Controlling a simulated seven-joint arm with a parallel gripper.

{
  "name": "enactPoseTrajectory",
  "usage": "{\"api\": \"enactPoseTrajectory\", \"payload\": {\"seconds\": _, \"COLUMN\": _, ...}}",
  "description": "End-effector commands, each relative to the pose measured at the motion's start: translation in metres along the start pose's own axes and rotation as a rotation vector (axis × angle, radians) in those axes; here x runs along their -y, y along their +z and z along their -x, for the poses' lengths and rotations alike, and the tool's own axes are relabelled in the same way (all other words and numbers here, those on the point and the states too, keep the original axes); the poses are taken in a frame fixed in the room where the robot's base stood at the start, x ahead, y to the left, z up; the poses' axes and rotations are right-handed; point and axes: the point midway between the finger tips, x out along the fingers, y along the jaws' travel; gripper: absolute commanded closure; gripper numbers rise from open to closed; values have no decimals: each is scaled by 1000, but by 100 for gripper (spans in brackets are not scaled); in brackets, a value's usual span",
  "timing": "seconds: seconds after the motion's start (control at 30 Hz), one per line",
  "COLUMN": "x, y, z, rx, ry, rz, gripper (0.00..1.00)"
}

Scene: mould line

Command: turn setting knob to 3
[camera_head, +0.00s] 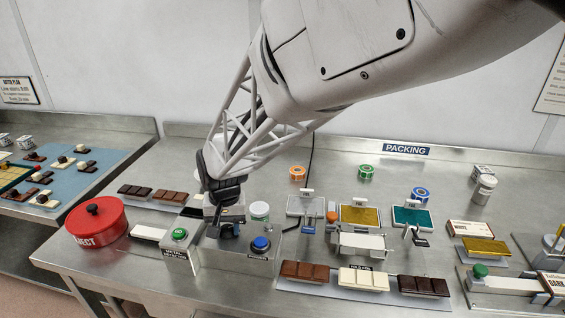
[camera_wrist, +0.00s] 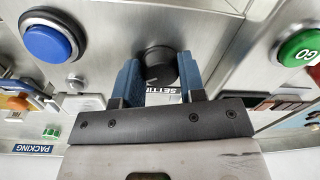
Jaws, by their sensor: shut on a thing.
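A white label with the letters "SETTI" (camera_wrist: 165,90) shows between the fingers, partly covered. The knob's numbers are hidden, so I cannot tell which setting it points to. In the head view my gripper (camera_head: 229,230) reaches down to the box between the green and blue buttons and hides the knob.
The green GO button (camera_head: 179,234) and the blue button (camera_head: 261,244) sit close on either side of my gripper. A red reject bin (camera_head: 96,222) stands at the left. Chocolate bars (camera_head: 304,271) and the coloured packing stations (camera_head: 360,215) lie to the right.

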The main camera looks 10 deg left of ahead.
Motion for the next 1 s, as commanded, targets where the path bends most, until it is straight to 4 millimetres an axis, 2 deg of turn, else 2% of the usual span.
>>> {"api": "enactPoseTrajectory", "payload": {"seconds": 0.1, "x": 0, "y": 0, "z": 0, "rx": 0, "ry": 0, "rz": 0, "gripper": 87}}
{"api": "enactPoseTrajectory", "payload": {"seconds": 0.13, "x": 0, "y": 0, "z": 0, "rx": 0, "ry": 0, "rz": 0, "gripper": 60}}
{"api": "enactPoseTrajectory", "payload": {"seconds": 0.3, "x": 0, "y": 0, "z": 0, "rx": 0, "ry": 0, "rz": 0, "gripper": 37}}
{"api": "enactPoseTrajectory", "payload": {"seconds": 0.67, "x": 0, "y": 0, "z": 3, "rx": 0, "ry": 0, "rz": 1, "gripper": 37}}
{"api": "enactPoseTrajectory", "payload": {"seconds": 0.87, "x": 0, "y": -1, "z": 18, "rx": -3, "ry": -1, "rz": 1, "gripper": 37}}
{"api": "enactPoseTrajectory", "payload": {"seconds": 1.0, "x": 0, "y": -1, "z": 34, "rx": -3, "ry": -1, "rz": 1, "gripper": 37}}
